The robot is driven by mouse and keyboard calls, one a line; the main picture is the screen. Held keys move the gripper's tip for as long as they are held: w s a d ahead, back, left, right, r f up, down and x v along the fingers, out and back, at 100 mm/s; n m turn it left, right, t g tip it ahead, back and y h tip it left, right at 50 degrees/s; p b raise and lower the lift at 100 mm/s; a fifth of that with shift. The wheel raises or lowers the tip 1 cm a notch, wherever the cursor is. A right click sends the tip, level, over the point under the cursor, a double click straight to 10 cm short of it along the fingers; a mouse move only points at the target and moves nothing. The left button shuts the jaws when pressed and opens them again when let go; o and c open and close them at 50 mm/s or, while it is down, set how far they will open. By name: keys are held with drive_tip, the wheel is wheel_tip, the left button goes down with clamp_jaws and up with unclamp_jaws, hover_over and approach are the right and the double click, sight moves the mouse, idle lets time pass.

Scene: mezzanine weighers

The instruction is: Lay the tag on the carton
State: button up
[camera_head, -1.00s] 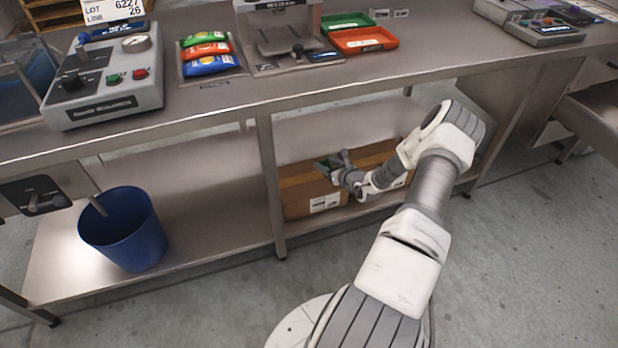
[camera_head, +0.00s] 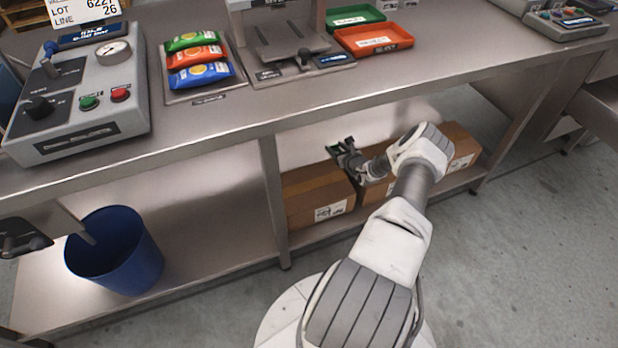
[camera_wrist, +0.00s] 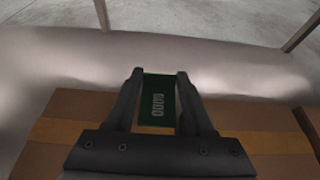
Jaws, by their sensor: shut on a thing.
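My gripper (camera_wrist: 158,100) is shut on a green tag (camera_wrist: 158,98) with white markings, held between the two fingers in the wrist view. A brown carton (camera_wrist: 255,142) with a tape band lies beneath my gripper in the wrist view. In the head view a left carton (camera_head: 305,192), a middle carton (camera_head: 366,196) partly hidden by my arm, and a right carton (camera_head: 462,142) stand on the lower shelf. The tag's height above the carton is unclear.
The bench top (camera_head: 225,115) overhangs the shelf, with its front edge above my gripper. A bench leg (camera_head: 274,205) stands left of the cartons. A blue bin (camera_head: 118,250) is further left. Packets (camera_head: 200,60), a scale and trays are on top.

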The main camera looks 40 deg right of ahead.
drive_tip(key=shift+w, duration=0.2)
drive_tip(key=shift+a+f, duration=0.2)
drive_tip(key=shift+a, duration=0.1)
drive_tip(key=b, duration=0.1)
hover_over(316, 190)
wheel_tip(316, 190, down, 7)
drive_tip(key=shift+r, duration=0.2)
drive_tip(key=shift+f+b, duration=1.3)
drive_tip(key=shift+f, duration=0.65)
drive_tip(key=shift+f, duration=0.15)
drive_tip(key=o, duration=1.3)
